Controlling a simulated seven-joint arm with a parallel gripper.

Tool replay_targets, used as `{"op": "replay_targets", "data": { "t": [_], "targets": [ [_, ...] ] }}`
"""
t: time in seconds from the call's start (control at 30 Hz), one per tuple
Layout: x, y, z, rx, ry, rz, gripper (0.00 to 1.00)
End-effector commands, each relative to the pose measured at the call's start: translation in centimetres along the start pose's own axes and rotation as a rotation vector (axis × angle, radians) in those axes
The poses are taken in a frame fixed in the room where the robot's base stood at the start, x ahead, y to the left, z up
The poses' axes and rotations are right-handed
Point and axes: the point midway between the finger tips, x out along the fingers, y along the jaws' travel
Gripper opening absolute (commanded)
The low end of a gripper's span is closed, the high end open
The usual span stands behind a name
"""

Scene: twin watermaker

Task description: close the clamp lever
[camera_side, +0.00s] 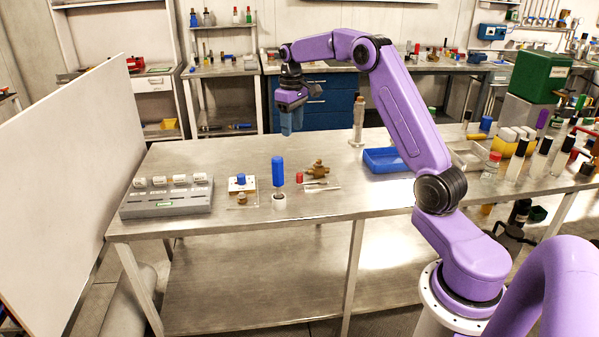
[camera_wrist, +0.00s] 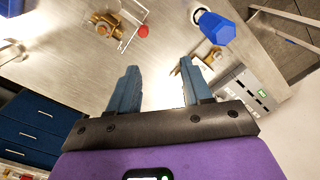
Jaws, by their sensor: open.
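A small clamp fixture with a brass body (camera_side: 318,170) sits on a clear plate on the bench, right of a tall blue-handled item. A red-tipped part (camera_side: 299,177), which looks like the clamp lever's knob, lies at its left side. In the wrist view the brass body (camera_wrist: 103,25) and red knob (camera_wrist: 143,31) are at the top, beyond the fingers. Whether the lever is open or shut is too small to tell. My gripper (camera_side: 291,122) hangs above the bench behind the fixture, fingers downward, apart from everything. In the wrist view its two blue fingers (camera_wrist: 159,78) are spread and empty.
The blue-handled item (camera_side: 278,172) stands upright left of the clamp. Further left are a small plate with a blue knob (camera_side: 241,180) and a grey block with white-capped pieces (camera_side: 170,198). A metal post (camera_side: 357,122) and blue tray (camera_side: 390,160) stand right. The bench front is clear.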

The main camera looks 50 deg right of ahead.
Motion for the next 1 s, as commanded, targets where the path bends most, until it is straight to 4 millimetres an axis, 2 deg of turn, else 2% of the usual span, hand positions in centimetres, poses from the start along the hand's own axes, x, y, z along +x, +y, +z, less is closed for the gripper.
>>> {"op": "replay_targets", "data": {
  "t": [0.03,0.13,0.37,1.0],
  "targets": [
    [0.2,1.5,0.0,0.025,-0.001,-0.001,0.49],
    [0.5,3.2,0.1,0.05,0.0,0.0,0.49],
    [1.8,3.9,0.2,0.061,-0.004,-0.002,0.49],
    [13.4,3.8,0.2,0.06,-0.005,-0.002,0.49]
  ]
}}
